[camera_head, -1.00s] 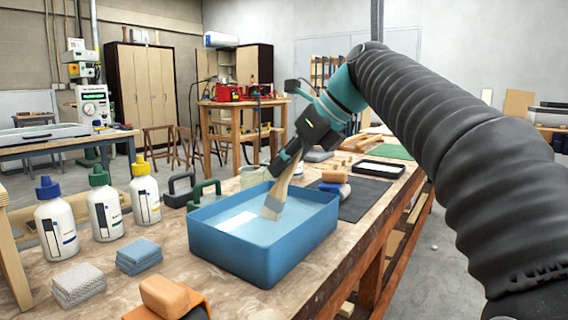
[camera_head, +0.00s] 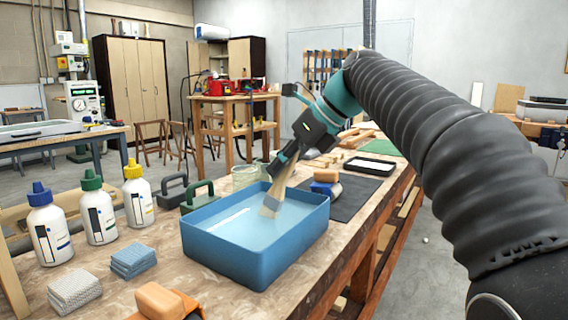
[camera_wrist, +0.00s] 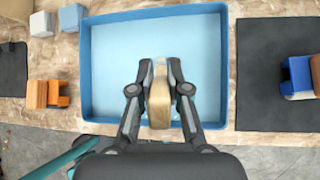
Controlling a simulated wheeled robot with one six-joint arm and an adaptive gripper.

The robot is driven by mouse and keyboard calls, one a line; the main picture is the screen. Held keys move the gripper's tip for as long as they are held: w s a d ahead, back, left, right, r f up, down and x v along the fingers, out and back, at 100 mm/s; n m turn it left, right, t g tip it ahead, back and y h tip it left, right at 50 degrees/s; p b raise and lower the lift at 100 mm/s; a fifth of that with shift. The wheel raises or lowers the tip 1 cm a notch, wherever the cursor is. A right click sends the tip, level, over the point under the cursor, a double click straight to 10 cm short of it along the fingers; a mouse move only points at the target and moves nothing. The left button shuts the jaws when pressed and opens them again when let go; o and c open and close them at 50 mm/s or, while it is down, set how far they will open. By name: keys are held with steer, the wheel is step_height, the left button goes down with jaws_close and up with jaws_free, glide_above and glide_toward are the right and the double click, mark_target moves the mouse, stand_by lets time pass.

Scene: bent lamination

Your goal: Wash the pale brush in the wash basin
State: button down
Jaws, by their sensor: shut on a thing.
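The pale brush (camera_head: 276,200) is held tilted, its bristle end down at the liquid in the blue wash basin (camera_head: 262,262). Whether the bristle tip touches the bottom cannot be told. My gripper (camera_head: 282,166) is shut on the brush's handle, above the far side of the basin. In the wrist view my gripper (camera_wrist: 159,72) has a finger on each side of the brush (camera_wrist: 159,100), over the pale blue liquid inside the basin (camera_wrist: 86,75).
Several bottles with coloured caps, such as the yellow-capped one (camera_head: 138,200), stand left of the basin. Folded cloths (camera_head: 133,260) and an orange-handled block (camera_head: 160,300) lie in front. A green-handled block (camera_head: 198,197) sits close behind the basin's left side. A dark mat (camera_head: 345,198) lies to the right.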

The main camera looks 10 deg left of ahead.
steer(key=s, duration=0.1)
steer(key=s+a, duration=0.1)
steer(key=s, duration=0.1)
steer(key=s+a, duration=0.1)
steer(key=shift+s, duration=0.35)
steer(key=shift+w+d+p, duration=0.3)
steer(key=shift+w+p, duration=0.2)
steer(key=shift+w, duration=0.15)
steer(key=shift+w+d+p, duration=0.25)
steer(key=shift+w+p, duration=0.25)
steer(key=shift+w, duration=0.1)
steer(key=shift+w+d, duration=0.35)
steer(key=shift+w, duration=0.45)
steer(key=shift+w+d, duration=0.3)
steer(key=shift+w, duration=0.45)
steer(key=s+a, duration=0.2)
steer(key=s, duration=0.3)
steer(key=shift+s+a, duration=0.2)
steer(key=shift+s, duration=0.1)
steer(key=shift+w, duration=0.1)
